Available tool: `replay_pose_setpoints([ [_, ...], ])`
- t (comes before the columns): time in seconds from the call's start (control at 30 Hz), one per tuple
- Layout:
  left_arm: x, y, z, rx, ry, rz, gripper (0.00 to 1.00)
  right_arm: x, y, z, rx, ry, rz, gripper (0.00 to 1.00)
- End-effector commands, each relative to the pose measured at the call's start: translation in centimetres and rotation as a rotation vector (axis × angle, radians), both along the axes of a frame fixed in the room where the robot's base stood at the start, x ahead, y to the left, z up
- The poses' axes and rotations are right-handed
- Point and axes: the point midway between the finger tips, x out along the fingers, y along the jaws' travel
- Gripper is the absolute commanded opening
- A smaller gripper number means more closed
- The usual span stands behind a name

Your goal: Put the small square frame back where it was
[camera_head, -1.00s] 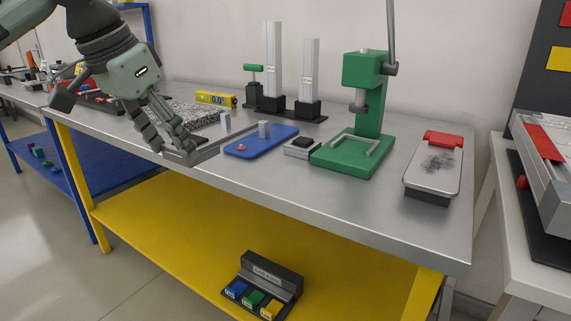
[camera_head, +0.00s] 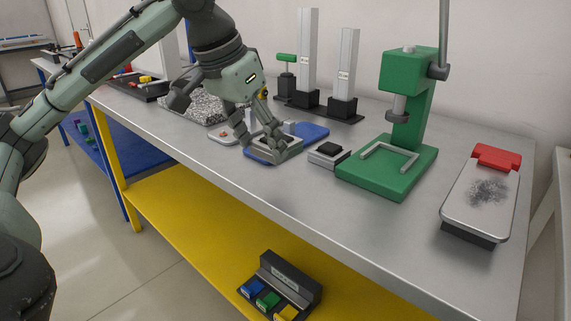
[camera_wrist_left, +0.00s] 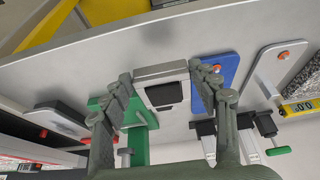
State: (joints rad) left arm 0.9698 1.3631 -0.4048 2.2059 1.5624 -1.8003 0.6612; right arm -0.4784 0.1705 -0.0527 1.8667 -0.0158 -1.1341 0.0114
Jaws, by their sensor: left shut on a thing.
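My left gripper (camera_head: 274,147) is shut on a small square grey frame (camera_head: 288,149), held over the blue tray (camera_head: 312,131) on the metal table. In the left wrist view the fingers of my left gripper (camera_wrist_left: 161,80) stand on both sides of the frame (camera_wrist_left: 160,71). A low block with a black pad (camera_head: 329,154) sits just right of the gripper; in the wrist view its black pad (camera_wrist_left: 163,94) appears between the fingers. The fingers hide part of the frame and tray. I cannot tell whether the frame touches anything below. My right gripper is not in view.
A green press (camera_head: 392,165) with a pale angular bracket stands right of the block. Two upright posts (camera_head: 308,60) stand behind. A pale tray (camera_head: 224,137) and a speckled slab (camera_head: 203,108) lie left. A grey plate with a red clip (camera_head: 480,203) lies far right.

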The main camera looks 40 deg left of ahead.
Motion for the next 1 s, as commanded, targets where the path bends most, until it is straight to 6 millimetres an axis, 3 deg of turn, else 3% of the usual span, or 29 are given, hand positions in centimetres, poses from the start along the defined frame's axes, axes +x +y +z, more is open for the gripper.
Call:
replay_pose_setpoints([
  [0.1,1.8,-1.7,-1.3,-0.003,-0.002,-0.004,0.21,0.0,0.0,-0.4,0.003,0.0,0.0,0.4],
  [0.23,2.9,-2.5,-2.2,-0.001,-0.002,0.001,0.21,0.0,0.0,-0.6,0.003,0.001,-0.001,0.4],
  [0.37,3.2,-2.6,-3.1,0.001,-0.001,0.003,0.21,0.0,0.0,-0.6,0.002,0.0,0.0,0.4],
  [0.6,3.1,-2.6,-6.3,0.001,0.0,0.003,0.21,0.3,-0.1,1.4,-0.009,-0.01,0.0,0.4],
  [0.97,3.1,-2.6,-6.6,0.0,-0.002,0.001,0.21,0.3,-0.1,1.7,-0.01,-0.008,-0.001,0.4],
  [1.0,3.1,-2.6,-6.7,0.001,0.0,0.001,0.61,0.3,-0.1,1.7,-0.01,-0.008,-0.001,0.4],
])
